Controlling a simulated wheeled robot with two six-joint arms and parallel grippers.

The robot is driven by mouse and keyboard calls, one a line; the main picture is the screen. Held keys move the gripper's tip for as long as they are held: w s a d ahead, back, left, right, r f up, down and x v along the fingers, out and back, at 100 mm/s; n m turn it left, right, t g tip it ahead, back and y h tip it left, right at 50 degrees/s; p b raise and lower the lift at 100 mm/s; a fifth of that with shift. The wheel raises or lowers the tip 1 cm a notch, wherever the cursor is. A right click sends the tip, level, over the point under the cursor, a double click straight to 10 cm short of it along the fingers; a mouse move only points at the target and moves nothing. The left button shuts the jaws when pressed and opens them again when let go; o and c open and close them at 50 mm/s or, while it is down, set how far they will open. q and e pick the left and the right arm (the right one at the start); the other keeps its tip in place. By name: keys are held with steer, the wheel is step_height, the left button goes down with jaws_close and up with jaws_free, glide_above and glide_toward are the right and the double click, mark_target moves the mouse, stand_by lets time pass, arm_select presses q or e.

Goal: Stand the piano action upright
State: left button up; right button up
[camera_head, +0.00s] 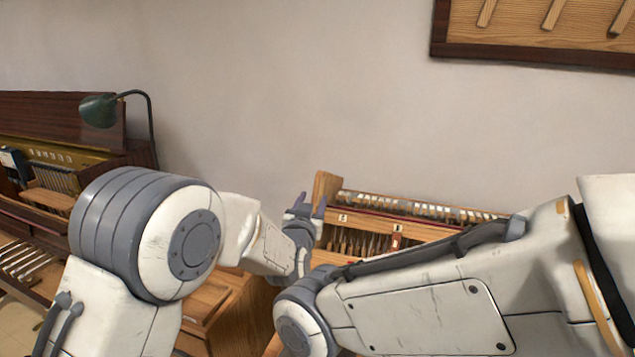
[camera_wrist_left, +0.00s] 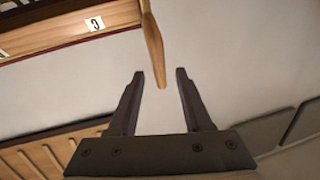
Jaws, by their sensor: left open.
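The piano action (camera_head: 425,232), a long wooden frame with rows of small parts and white labels, lies at the centre right, partly hidden behind my right arm. Its wooden end piece (camera_head: 326,188) rises at the left end. My left gripper (camera_head: 311,204) is open beside that end. In the left wrist view, the action (camera_wrist_left: 60,32) shows at the top left with a label. A narrow wooden piece (camera_wrist_left: 152,45) points down between the open fingers of my left gripper (camera_wrist_left: 159,74); no contact shows. My right gripper is not in view.
An opened piano (camera_head: 40,180) stands at the left with a green lamp (camera_head: 100,110) on it. A wooden cabinet (camera_head: 235,310) is partly hidden below my left arm. A wooden wall board (camera_head: 540,35) hangs at the upper right. The wall between is bare.

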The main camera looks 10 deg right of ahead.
mark_target(315, 193)
arm_select(q)
steer(key=p+x, duration=0.2)
steer(key=x, duration=0.3)
steer(key=shift+w+d+r+p, duration=0.1)
steer(key=shift+w+r+p, duration=0.05)
steer(key=shift+w+p, duration=0.2)
steer(key=shift+x, duration=0.9)
jaws_close()
